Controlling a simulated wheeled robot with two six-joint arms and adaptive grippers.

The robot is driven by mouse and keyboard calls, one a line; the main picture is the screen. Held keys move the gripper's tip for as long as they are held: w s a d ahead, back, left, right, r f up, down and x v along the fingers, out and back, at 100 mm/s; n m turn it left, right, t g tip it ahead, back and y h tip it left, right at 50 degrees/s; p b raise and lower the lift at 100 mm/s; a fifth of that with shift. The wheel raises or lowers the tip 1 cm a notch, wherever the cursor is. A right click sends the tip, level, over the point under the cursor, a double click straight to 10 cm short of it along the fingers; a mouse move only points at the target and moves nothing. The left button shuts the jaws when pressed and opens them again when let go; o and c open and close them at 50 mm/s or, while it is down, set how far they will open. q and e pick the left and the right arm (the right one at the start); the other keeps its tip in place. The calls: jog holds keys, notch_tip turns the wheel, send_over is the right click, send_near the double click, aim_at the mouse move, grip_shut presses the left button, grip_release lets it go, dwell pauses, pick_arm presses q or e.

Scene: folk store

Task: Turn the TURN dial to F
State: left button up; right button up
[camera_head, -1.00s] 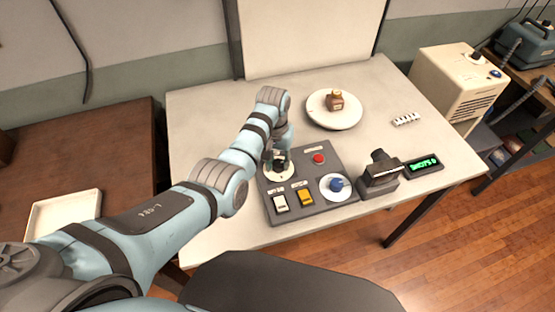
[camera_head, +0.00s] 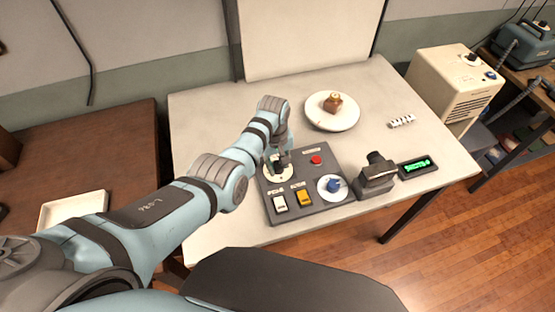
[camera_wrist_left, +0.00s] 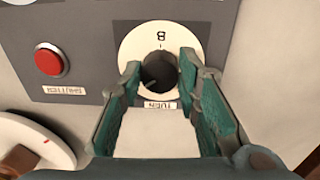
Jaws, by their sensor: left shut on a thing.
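The TURN dial is a black knob (camera_wrist_left: 158,70) on a white disc (camera_wrist_left: 132,45), at the back left of the dark control panel (camera_head: 318,207). In the left wrist view an upside-down letter B and a tick mark show on the disc beyond the knob, with a TURN label on the near side. The other letters, including F, are not visible there. My left gripper (camera_head: 279,160) reaches down over the dial. In the left wrist view its green-padded fingers (camera_wrist_left: 160,64) are on both sides of the knob, shut on it. My right gripper is not in view.
The panel has a red button (camera_head: 316,160), a white switch (camera_head: 279,203), a yellow switch (camera_head: 304,198) and a blue knob (camera_head: 333,184). A camera-like device (camera_head: 376,178) and a green-lit display (camera_head: 418,167) stand right of it. A white plate (camera_head: 320,118) carries a brown object.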

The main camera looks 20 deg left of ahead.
aim_at(277, 167)
pick_arm(q)
jog(key=n, duration=0.5)
jog(key=shift+w+n, duration=0.1)
jog(key=shift+n, duration=0.2)
jog(key=n, duration=0.5)
jog(key=shift+y, duration=0.3)
jog(key=shift+n, duration=0.3)
jog(key=o, duration=1.2)
jog(key=shift+c, duration=0.2)
jog(key=shift+r, duration=0.25)
notch_tip(277, 167, up, 11)
jog(key=shift+s+r, duration=0.2)
jog(key=shift+s, duration=0.15)
